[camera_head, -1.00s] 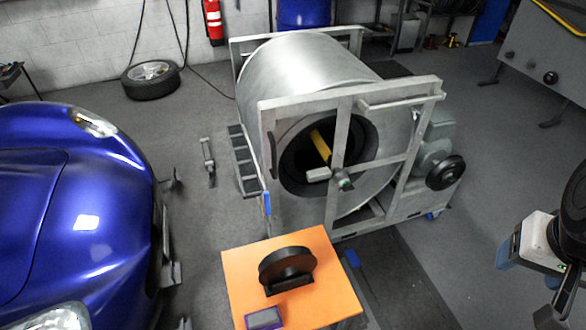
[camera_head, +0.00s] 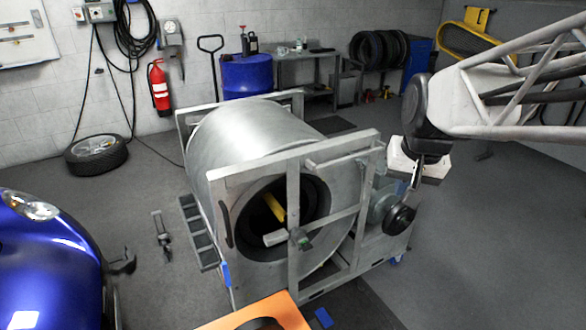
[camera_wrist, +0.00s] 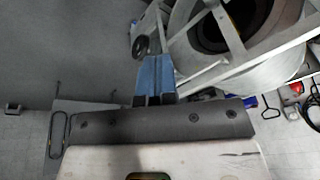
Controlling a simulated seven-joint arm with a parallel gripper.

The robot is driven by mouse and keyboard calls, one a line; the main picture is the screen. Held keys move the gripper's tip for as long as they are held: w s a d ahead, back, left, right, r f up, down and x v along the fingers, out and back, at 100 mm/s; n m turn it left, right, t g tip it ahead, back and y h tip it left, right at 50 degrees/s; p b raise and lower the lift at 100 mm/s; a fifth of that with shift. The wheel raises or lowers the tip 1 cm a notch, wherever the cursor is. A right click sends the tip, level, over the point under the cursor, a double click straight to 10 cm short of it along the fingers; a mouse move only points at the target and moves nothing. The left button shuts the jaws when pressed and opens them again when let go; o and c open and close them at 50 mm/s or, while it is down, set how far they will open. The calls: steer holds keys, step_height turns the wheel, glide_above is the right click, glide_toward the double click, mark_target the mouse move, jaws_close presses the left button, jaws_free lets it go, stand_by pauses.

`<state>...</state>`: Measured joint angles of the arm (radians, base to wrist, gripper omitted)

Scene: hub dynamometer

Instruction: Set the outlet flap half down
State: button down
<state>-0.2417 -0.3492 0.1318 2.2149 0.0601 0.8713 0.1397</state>
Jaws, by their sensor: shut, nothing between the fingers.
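I cannot identify the outlet flap with certainty in either view. The grey drum machine (camera_head: 250,150) stands in the middle of the head view, with a round dark opening in its front. My gripper (camera_head: 413,188) appears at the machine's right, above the black round wheel (camera_head: 399,219) in the picture. In the wrist view its blue fingers (camera_wrist: 155,65) are together and empty. The drum's opening (camera_wrist: 235,20) also shows there.
A blue car (camera_head: 45,260) stands at the left and an orange-topped table (camera_head: 285,312) at the front. A tyre (camera_head: 97,155) and a fire extinguisher (camera_head: 159,87) are at the back left. A yellow framed part (camera_head: 475,42) is at the back right. Floor at the right is clear.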

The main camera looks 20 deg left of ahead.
steer(key=w+a+f+y, duration=0.1)
steer(key=w+a, duration=0.4)
steer(key=a, duration=0.4)
steer(key=w+a+n, duration=0.1)
steer(key=w+a, duration=0.4)
steer(key=a, duration=0.4)
steer(key=w+a+f+y, duration=0.1)
steer(key=w+a, duration=0.4)
steer(key=a, duration=0.4)
steer(key=w+a+f, duration=0.1)
steer(key=a+f, duration=0.2)
steer(key=a, duration=0.7)
steer(key=a+f+n+g, duration=0.1)
steer(key=a+f, duration=0.2)
steer(key=a, duration=0.7)
steer(key=w+a+f, duration=0.1)
steer(key=a+f, duration=0.2)
steer(key=a, duration=0.6)
steer(key=s+a+f+n+h, duration=0.1)
steer(key=a+f+n, duration=0.1)
steer(key=f, duration=0.8)
steer(key=s+a+f+n+g+h, duration=0.1)
steer(key=s+a+f+n, duration=0.1)
steer(key=f, duration=0.9)
steer(key=s+a+f+n+g+h, duration=0.1)
steer(key=a+f+n, duration=0.1)
steer(key=f, duration=0.9)
steer(key=shift+s+a+f, duration=0.25)
steer(key=shift+s+a, duration=0.05)
steer(key=shift+a, duration=0.05)
